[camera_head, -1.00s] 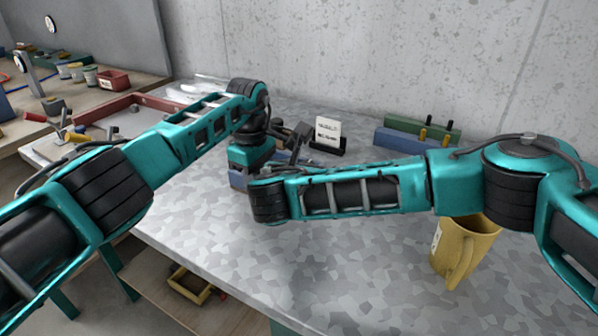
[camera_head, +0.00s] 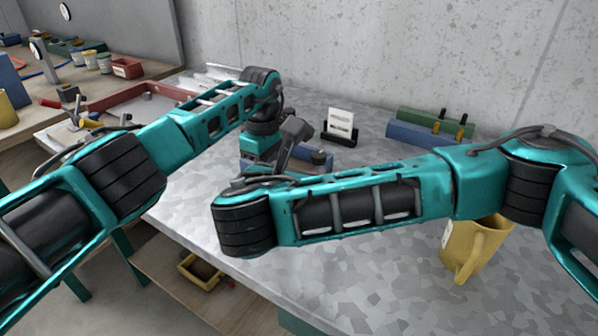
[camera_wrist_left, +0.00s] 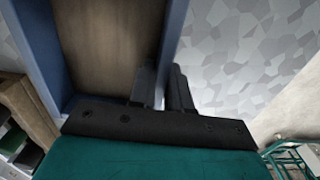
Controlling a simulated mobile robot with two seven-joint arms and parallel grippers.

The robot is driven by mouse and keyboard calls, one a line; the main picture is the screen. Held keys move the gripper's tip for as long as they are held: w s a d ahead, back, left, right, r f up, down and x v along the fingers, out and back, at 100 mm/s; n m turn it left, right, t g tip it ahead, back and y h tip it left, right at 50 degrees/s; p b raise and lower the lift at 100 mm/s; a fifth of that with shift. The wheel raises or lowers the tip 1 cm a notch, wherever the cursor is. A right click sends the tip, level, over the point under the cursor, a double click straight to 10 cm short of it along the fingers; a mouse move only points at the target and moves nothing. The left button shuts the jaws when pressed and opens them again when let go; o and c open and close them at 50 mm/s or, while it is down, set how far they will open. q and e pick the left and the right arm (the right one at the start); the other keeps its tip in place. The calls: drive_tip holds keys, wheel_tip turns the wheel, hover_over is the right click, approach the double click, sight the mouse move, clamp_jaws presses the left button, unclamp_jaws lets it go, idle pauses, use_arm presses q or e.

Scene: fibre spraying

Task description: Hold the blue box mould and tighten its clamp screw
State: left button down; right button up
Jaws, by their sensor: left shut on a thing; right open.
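The blue box mould (camera_wrist_left: 175,30) shows in the left wrist view as blue walls around a brown inside. My left gripper (camera_wrist_left: 163,78) is shut on one wall, with a finger on either side. I cannot make out the clamp screw.
A yellow jug (camera_head: 470,248) stands on the grey table at the right, close to my right arm. A card holder (camera_head: 340,124) and blue and green blocks (camera_head: 425,136) stand at the back. The front middle of the table (camera_head: 350,270) is clear.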

use_arm(q)
drive_tip(key=c, duration=1)
unclamp_jaws()
drive_tip(key=shift+r, duration=0.15)
wheel_tip(320, 180, up, 12)
wheel_tip(320, 180, up, 7)
drive_tip(key=p, duration=0.5)
idle(0.7)
